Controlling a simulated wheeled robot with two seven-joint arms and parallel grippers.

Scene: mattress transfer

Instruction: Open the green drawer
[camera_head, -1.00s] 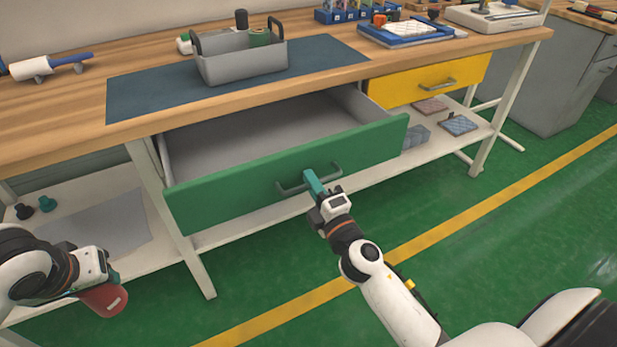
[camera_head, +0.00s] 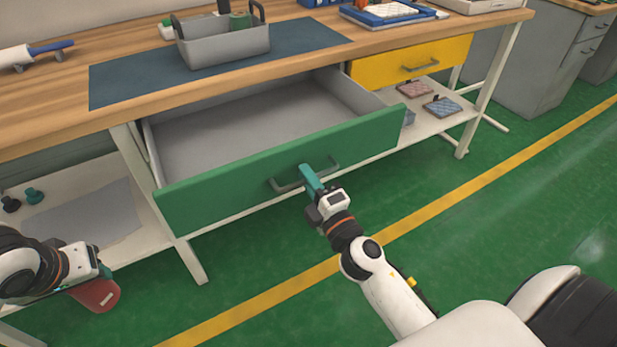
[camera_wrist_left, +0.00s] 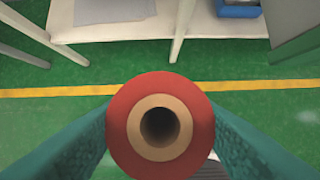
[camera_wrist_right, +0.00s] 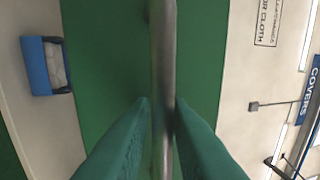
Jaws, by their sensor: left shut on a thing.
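The green drawer (camera_head: 290,178) stands well open under the workbench and looks empty inside. Its grey bar handle (camera_head: 290,185) is on the front face. My right gripper (camera_head: 312,180) is at the handle; in the right wrist view its teal fingers (camera_wrist_right: 163,110) lie on both sides of the bar (camera_wrist_right: 163,60) and close against it. My left gripper (camera_head: 98,275) is at the lower left, shut on a red roll (camera_head: 97,295). In the left wrist view the roll (camera_wrist_left: 118,110) shows end-on, with a tan core and dark hole, between the fingers.
The wooden bench top (camera_head: 50,115) carries a blue mat (camera_head: 115,85) and a grey caddy (camera_head: 225,45). A closed yellow drawer (camera_head: 415,60) is to the right. A lower shelf (camera_head: 440,125) and bench leg (camera_head: 180,240) are below. Green floor (camera_head: 510,210) is clear on the right.

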